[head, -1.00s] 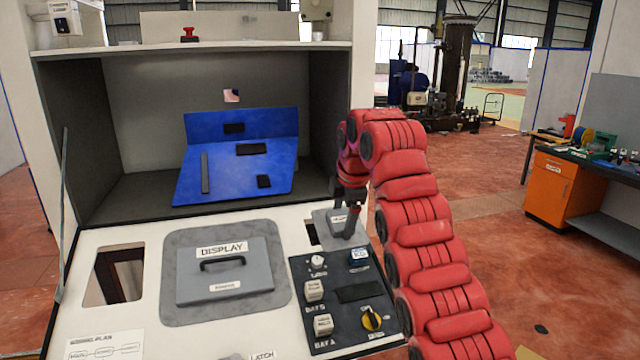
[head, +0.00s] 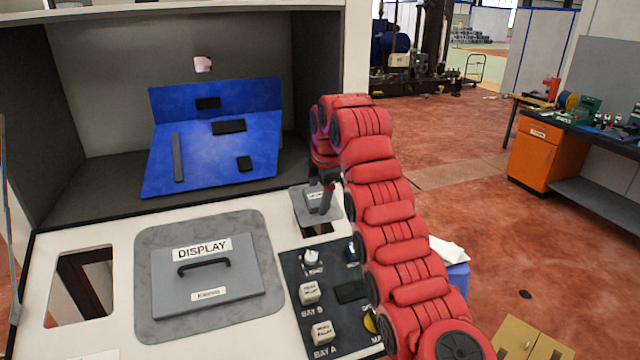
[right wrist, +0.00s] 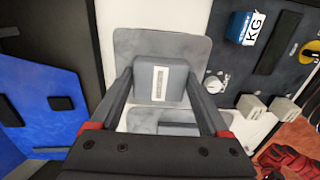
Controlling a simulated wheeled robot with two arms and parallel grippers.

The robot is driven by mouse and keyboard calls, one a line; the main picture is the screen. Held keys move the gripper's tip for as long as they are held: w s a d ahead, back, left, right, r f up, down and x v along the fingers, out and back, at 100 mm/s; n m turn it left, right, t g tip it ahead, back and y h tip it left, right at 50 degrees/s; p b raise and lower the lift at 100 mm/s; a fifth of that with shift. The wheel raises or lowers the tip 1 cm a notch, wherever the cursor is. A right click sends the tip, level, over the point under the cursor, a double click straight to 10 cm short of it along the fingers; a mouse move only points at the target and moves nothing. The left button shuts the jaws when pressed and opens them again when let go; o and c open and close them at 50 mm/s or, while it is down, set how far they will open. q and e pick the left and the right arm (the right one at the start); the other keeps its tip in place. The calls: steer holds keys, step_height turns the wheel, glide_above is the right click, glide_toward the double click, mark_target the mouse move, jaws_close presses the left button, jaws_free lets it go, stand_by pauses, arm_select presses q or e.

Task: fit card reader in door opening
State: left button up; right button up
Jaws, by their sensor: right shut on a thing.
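The card reader (right wrist: 157,82) is a grey block with a white label on a lighter grey plate (right wrist: 150,43). My right gripper (head: 324,203) is shut on the block; in the right wrist view its two dark fingers (right wrist: 158,84) flank it. In the head view the reader's labelled part (head: 311,193) shows beside the fingers, partly hidden by them. A dark opening (head: 313,230) in the white door panel (head: 110,235) shows just below the reader. Whether the plate touches the panel I cannot tell. My left gripper is out of view.
A grey display unit with handle (head: 205,275) sits in the panel's middle. A black control board (head: 310,268) with knobs and buttons lies close in front of the gripper. An empty opening (head: 80,285) is at left. A blue bracket (head: 215,140) stands in the cabinet behind.

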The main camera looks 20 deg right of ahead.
steer(key=shift+x, duration=3.15)
steer(key=shift+s+d+b, duration=0.1)
steer(key=shift+d+b, duration=0.1)
steer(key=shift+b, duration=0.5)
steer(key=shift+f, duration=0.4)
steer(key=o, duration=1.4)
steer(key=shift+r, duration=0.1)
